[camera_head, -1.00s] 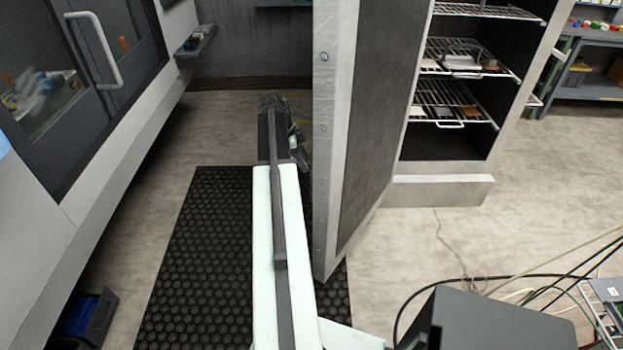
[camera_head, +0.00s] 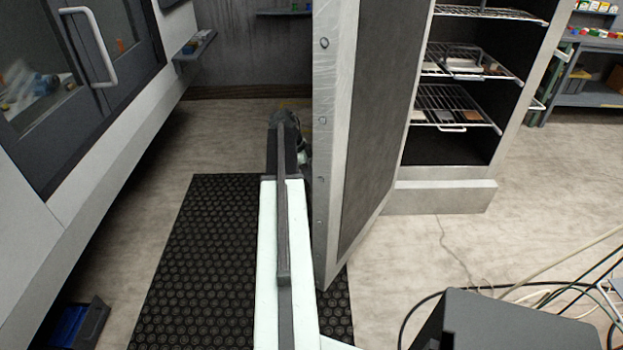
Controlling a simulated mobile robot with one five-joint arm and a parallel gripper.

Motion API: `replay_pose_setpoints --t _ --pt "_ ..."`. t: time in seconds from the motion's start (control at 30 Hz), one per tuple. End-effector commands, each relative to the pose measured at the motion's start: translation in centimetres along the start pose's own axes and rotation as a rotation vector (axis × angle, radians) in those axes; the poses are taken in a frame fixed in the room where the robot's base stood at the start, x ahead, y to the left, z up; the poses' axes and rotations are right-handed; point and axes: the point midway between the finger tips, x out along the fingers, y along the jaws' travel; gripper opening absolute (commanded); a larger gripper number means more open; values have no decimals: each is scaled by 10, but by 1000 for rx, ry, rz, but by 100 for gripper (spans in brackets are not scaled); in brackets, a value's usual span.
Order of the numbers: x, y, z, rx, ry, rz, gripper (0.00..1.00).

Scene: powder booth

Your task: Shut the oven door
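The oven door (camera_head: 338,150) stands wide open, its metal edge facing me and its dark inner panel on the right. The oven (camera_head: 440,197) is behind it to the right, with its opening and wire racks (camera_head: 452,96) exposed. Small flat parts lie on the racks. My arm reaches forward along the left side of the door. My gripper (camera_head: 292,135) is at the arm's far end, beside the door's left face and partly hidden by the arm and the door edge. I cannot tell whether it touches the door or whether its fingers are open.
A booth (camera_head: 110,120) with a handled glass door runs along the left. A black studded mat (camera_head: 200,270) lies under my arm. Cables (camera_head: 560,292) cross the floor at the lower right. A shelf unit (camera_head: 595,95) stands at the far right. Floor right of the oven is open.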

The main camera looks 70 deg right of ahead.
Motion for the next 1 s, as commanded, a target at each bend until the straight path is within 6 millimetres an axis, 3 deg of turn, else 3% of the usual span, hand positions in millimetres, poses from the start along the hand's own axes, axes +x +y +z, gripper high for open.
replay_pose_setpoints --t 0.03,0.1,0.13,1.0 --pt "0 0 0 0 0 0 24" --pt "0 0 0 0 0 0 4" --pt "0 0 0 0 0 0 0" --pt "-1 0 2 -2 0 -1 0"
